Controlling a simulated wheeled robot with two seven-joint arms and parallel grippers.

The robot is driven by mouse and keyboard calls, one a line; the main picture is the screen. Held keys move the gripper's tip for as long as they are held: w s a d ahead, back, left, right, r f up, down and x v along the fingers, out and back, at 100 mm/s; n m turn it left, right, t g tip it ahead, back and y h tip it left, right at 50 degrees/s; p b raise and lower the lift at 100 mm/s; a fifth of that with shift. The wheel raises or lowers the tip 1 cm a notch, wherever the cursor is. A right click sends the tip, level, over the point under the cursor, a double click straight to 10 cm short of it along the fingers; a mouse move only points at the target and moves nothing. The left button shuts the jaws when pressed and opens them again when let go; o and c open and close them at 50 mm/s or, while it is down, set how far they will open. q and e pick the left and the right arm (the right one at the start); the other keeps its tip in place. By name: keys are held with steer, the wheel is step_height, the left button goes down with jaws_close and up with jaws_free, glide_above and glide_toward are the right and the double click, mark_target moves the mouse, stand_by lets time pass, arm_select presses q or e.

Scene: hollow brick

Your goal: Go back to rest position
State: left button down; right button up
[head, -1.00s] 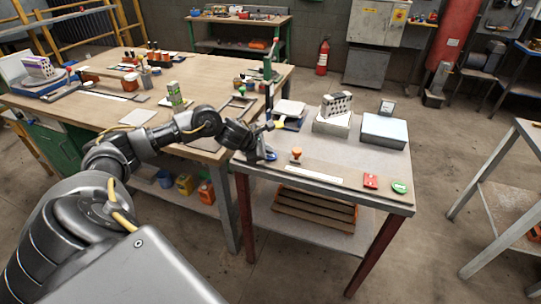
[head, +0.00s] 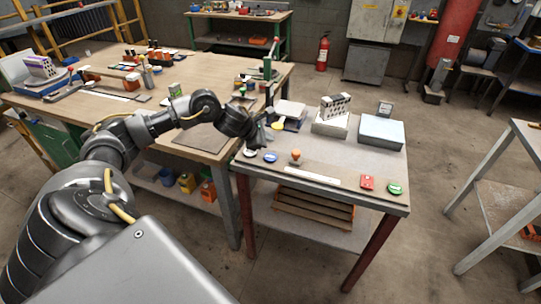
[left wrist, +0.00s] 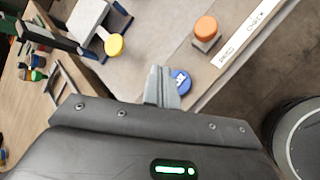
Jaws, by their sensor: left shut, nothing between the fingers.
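My left gripper (head: 264,122) is shut and empty, held above the left side of the small grey table (head: 334,192). In the left wrist view its closed fingers (left wrist: 160,86) show over a blue round object (left wrist: 180,80), with no grip on it. The same blue round object (head: 270,157) lies on the table's front strip in the head view. A white hollow brick (head: 336,105) with dark holes sits on a pale block (head: 330,125) farther back, apart from the gripper. My right gripper is not in view.
A grey-blue box (head: 381,131) is at the back right. The wooden workbench (head: 115,73) adjoins on the left.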

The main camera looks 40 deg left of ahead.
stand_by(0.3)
